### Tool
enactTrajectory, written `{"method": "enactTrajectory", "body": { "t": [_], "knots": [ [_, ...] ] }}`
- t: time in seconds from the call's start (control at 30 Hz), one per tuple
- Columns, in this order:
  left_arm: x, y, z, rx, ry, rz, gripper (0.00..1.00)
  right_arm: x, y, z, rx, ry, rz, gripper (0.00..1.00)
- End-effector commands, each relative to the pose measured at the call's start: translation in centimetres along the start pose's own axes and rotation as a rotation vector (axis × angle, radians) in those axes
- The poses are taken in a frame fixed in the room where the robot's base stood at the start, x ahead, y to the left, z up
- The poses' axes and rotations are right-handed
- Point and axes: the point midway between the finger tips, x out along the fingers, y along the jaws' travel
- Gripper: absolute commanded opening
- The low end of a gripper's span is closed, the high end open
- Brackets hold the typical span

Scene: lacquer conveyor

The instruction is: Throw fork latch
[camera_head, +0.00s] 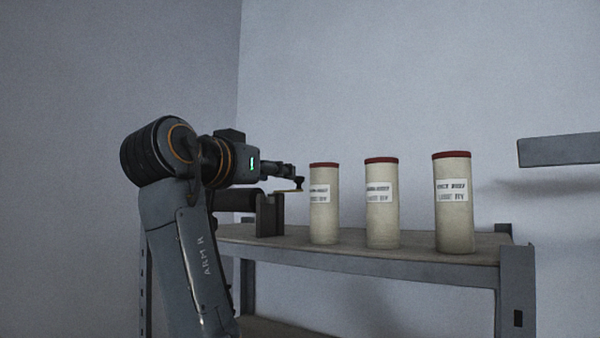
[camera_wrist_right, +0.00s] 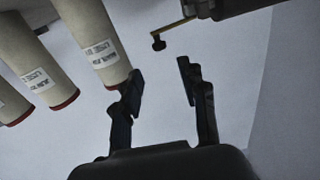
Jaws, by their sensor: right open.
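The latch is a thin brass lever (camera_head: 287,190) with a small black knob (camera_head: 299,182) at its end, on a dark upright bracket (camera_head: 270,215) at the left of the shelf. The brass lever (camera_wrist_right: 175,27) and knob (camera_wrist_right: 158,43) also show in the right wrist view, beside the dark housing (camera_wrist_right: 228,6). My right gripper (camera_head: 292,171) is level with the lever, just above and behind the knob. In the right wrist view its fingers (camera_wrist_right: 160,78) are open and empty; the knob appears beyond the gap between the tips, apart from them. My left gripper is out of view.
Three pale canisters with red lids stand in a row on the metal shelf: a near one (camera_head: 324,210), a middle one (camera_head: 382,210) and a right one (camera_head: 454,210). The near canister (camera_wrist_right: 95,40) is close to one finger. A grey ledge (camera_head: 560,150) projects at right.

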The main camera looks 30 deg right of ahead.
Motion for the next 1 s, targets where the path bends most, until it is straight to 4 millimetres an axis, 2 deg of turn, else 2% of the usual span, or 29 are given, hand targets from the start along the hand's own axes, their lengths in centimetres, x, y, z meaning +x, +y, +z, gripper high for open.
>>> {"method": "enactTrajectory", "body": {
  "t": [0.03,0.2,0.43,0.6,0.9,0.93,1.0],
  "knots": [
    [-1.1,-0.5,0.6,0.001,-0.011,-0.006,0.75,1.4,0.1,-0.4,-0.003,-0.004,0.005,0.42],
    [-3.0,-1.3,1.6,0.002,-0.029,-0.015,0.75,5.1,0.1,-0.4,-0.003,-0.003,0.005,0.42],
    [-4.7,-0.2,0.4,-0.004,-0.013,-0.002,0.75,8.9,0.0,-0.3,-0.002,-0.002,0.003,0.42],
    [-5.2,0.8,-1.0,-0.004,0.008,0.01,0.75,10.2,0.0,-0.1,-0.003,-0.002,0.001,0.42],
    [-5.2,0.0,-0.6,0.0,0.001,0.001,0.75,10.4,0.0,0.1,-0.002,-0.002,0.0,0.42],
    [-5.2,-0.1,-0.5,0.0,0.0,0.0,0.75,10.4,0.0,0.1,-0.002,-0.002,0.001,0.4],
    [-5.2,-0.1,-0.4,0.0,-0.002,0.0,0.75,10.4,0.0,0.1,-0.002,-0.002,0.001,0.26]
  ]
}}
